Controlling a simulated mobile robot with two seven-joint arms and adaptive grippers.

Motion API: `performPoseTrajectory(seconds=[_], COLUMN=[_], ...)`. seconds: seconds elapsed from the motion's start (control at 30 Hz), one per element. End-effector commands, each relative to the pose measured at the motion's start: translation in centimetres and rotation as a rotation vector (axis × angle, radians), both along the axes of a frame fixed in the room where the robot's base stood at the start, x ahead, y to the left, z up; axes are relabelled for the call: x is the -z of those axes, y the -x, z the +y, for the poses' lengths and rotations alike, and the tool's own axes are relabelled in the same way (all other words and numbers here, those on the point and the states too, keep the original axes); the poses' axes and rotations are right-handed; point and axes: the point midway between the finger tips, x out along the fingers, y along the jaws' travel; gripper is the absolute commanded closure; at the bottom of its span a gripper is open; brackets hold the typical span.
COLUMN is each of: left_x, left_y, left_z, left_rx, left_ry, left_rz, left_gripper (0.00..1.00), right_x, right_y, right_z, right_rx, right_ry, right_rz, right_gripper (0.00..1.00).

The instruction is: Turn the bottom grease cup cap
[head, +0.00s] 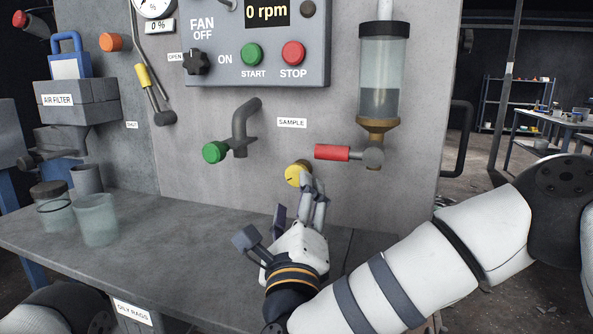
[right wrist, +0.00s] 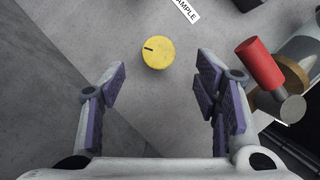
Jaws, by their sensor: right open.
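A yellow round cap (head: 295,174) sits low on the grey panel wall, below the SAMPLE label. In the right wrist view the yellow cap (right wrist: 158,54) has a dark mark on its face and lies ahead of the fingertips, roughly centred between them. My right gripper (head: 298,200) is open and empty, just below and in front of the cap in the head view. One finger overlaps the cap's lower edge there; contact cannot be told. In the right wrist view the open fingers of the right gripper (right wrist: 162,78) are spread wide. My left gripper is not in view.
A red-handled valve (head: 333,153) under a glass reservoir (head: 382,85) is close right of the cap. A green-handled tap (head: 216,151) is to the left. The grey bench (head: 180,235) holds beakers (head: 97,220) at left; its middle is clear. A control box (head: 258,45) is above.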

Motion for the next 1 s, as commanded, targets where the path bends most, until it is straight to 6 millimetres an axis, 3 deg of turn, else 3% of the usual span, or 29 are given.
performPoseTrajectory(seconds=[0.1, 0.3, 0.43, 0.67, 0.7, 0.9, 1.0], left_x=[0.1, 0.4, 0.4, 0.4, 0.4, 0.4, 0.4], left_y=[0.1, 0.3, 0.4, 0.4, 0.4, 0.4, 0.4], left_z=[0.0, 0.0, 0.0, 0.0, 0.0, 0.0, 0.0], left_rx=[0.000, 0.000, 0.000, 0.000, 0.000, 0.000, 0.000], left_ry=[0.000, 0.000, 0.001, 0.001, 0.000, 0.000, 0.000], left_rz=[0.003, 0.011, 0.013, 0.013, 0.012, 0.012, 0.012], left_gripper=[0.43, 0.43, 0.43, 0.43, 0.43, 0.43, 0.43], right_x=[-0.8, -1.7, -2.1, -2.2, -2.2, -2.2, -2.2], right_y=[-3.1, -6.9, -8.0, -8.2, -8.2, -8.2, -8.2], right_z=[-0.2, -0.1, -0.1, -0.1, -0.1, -0.1, -0.1], right_rx=[0.005, 0.001, 0.000, -0.001, -0.001, -0.001, 0.000], right_ry=[-0.001, 0.000, 0.001, 0.000, 0.000, 0.000, 0.000], right_rz=[-0.001, 0.001, 0.000, 0.000, 0.000, 0.001, 0.000], right_gripper=[0.43, 0.43, 0.43, 0.43, 0.46, 0.91, 0.92])
